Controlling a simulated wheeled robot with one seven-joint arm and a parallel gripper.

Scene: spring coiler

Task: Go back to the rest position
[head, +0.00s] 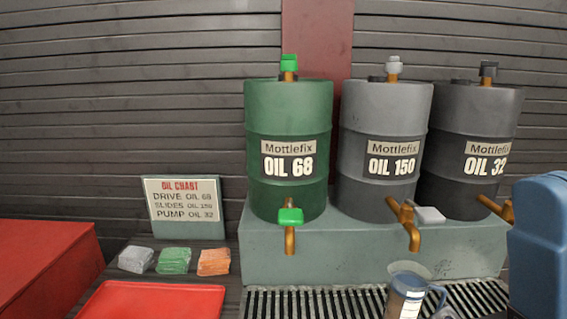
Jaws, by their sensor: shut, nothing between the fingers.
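My gripper is not in view. A green drum marked OIL 68 (288,113), a grey drum marked OIL 150 (385,115) and a dark drum marked OIL 32 (465,120) stand in a row on a grey-green stand (330,262). Each has a brass tap; the first has a green handle (290,216), the second a pale grey handle (430,215). A blue-grey jug (402,284) with a label and side handle is at the bottom edge, its lower part cut off.
A slotted grate (300,304) lies before the drums. At left are a red tray (150,302), grey (136,260), green (174,260) and orange (214,262) folded cloths, an oil chart sign (183,203) and a red surface (40,255). A blue body at right hides part of the third tap.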

